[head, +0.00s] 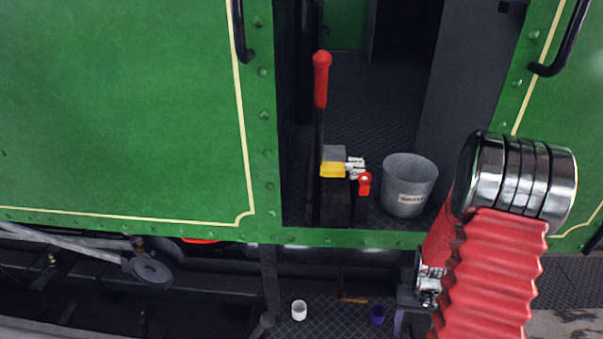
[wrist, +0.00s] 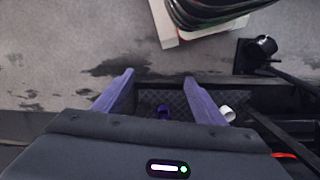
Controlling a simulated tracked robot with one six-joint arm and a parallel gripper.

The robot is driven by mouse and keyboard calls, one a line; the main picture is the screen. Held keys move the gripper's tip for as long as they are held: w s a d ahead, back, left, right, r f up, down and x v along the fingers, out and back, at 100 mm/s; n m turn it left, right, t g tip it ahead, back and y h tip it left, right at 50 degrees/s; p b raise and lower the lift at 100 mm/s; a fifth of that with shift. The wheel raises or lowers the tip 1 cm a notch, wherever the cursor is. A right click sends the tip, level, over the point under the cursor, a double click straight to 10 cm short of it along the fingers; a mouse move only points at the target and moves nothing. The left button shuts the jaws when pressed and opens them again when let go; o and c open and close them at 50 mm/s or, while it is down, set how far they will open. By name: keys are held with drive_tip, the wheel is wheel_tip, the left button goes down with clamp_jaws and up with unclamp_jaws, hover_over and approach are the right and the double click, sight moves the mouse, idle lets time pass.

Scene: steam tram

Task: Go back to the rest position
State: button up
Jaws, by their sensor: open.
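My gripper (wrist: 158,76) shows in the wrist view with its two purple fingers spread apart and nothing between their tips. In the head view only a purple finger (head: 398,322) shows, at the lower right beside my red bellows-covered arm, low in front of the tram's green side. The rest of the gripper is hidden there by the arm or cut off by the frame. The gripper is near a small purple cup (head: 377,313) on the dark step plate, apart from it in the head view. The purple cup (wrist: 163,111) also shows beyond the fingers in the wrist view.
A white cup (head: 299,310) and a wooden-handled tool (head: 352,299) are on the step plate (head: 325,322). In the green doorway stand a grey bucket (head: 408,190), a red-handled lever (head: 321,80) and a yellow block (head: 333,169). Black handrails (head: 560,45) flank the opening.

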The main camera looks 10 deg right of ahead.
drive_tip(key=s+a+r+n+t, duration=0.1)
drive_tip(key=a+r+t, duration=0.1)
drive_tip(key=a+r, duration=0.6)
drive_tip(key=s+a+r+n+t, duration=0.2)
drive_tip(key=a+r, duration=0.6)
drive_tip(key=r, duration=0.7)
drive_tip(key=s+a+r+n+t, duration=0.1)
drive_tip(key=a+r+n+t, duration=0.1)
drive_tip(key=a+r, duration=0.7)
wheel_tip(320, 180, up, 4)
drive_tip(key=shift+s+f+t, duration=0.15)
drive_tip(key=shift+s+t, duration=0.1)
drive_tip(key=shift+t, duration=0.35)
